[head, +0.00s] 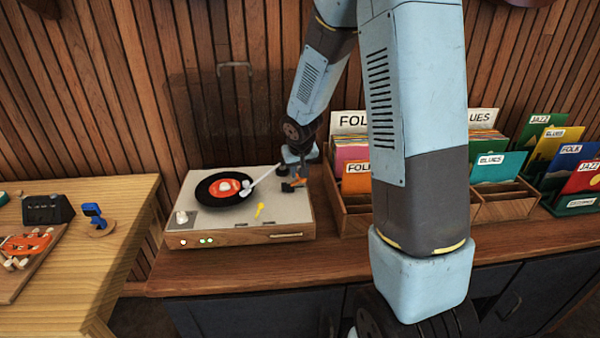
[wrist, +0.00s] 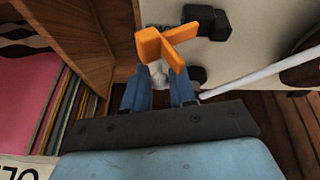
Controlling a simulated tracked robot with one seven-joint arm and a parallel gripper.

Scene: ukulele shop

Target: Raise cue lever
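The record player (head: 240,236) stands on the wooden counter, with a black record (head: 213,190) with a red label on it. Its white tonearm (head: 264,177) slants from the back right toward the record; it also shows in the wrist view (wrist: 255,76). My gripper (head: 296,168) is low over the right end of the deck. In the wrist view its blue fingers (wrist: 158,85) are apart. An orange lever-like piece (head: 292,185) is just at the fingertips, also in the wrist view (wrist: 172,46); I cannot tell whether they touch it. It may be the cue lever.
A small yellow piece (head: 260,210) is on the deck front. A wooden record crate (head: 352,222) stands close to the right of the player. More record bins (head: 503,210) are farther right. A wooden bench (head: 85,245) with small tools is at left.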

